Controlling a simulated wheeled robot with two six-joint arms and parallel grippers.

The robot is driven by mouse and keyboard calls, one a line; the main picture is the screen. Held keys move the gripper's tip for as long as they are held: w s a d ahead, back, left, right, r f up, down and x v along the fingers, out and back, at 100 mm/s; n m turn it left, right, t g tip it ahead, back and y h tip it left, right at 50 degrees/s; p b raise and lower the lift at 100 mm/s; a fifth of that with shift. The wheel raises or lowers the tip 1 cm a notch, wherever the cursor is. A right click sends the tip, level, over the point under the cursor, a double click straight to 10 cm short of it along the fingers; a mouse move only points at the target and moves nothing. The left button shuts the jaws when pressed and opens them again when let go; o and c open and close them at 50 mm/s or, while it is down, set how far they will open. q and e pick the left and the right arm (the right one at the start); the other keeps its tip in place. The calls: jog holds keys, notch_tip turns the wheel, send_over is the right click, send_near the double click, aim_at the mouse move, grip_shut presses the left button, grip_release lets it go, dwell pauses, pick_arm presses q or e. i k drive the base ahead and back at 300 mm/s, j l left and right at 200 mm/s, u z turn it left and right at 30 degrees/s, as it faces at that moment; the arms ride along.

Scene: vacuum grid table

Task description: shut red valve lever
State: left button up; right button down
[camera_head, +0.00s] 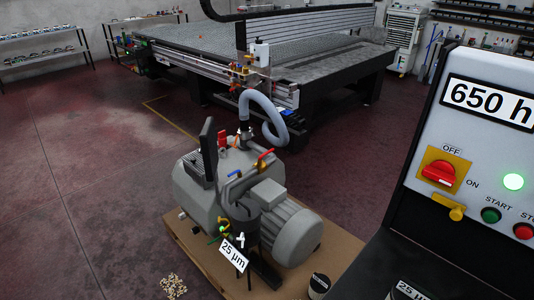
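A lever with a red handle (266,154) sits on top of the grey vacuum pump (215,200), in the lower middle of the view. It slants, with its right end higher than its left. A smaller blue lever (235,174) is just left of it and lower. A red part (222,140) stands upright further back on the pump, near the hose base; I cannot tell its exact shape. Neither of my grippers shows in this view.
A grey hose (268,110) rises behind the lever toward the grid table (190,45). The control panel (470,150) at right carries a red rotary switch (439,173) and a lit green lamp (513,182). A wooden base (335,246) lies under the pump. The floor at left is mostly clear.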

aim_at(273, 149)
jog(key=z, duration=0.9)
jog(key=i+j+z, duration=0.1)
jog(key=j+z, duration=1.25)
jog(key=k+j+z, duration=0.15)
jog(key=j+z, duration=0.25)
jog(key=k+j+z, duration=0.15)
jog(key=j, duration=0.35)
jog(key=k+j+z, duration=0.15)
jog(key=k+j, duration=0.2)
jog(key=j, duration=0.15)
jog(key=k+j+z, duration=0.1)
jog(key=k+j, duration=0.2)
jog(key=j, duration=0.15)
jog(key=k+j+z, duration=0.15)
jog(key=k+j, duration=0.15)
jog(key=j, duration=0.15)
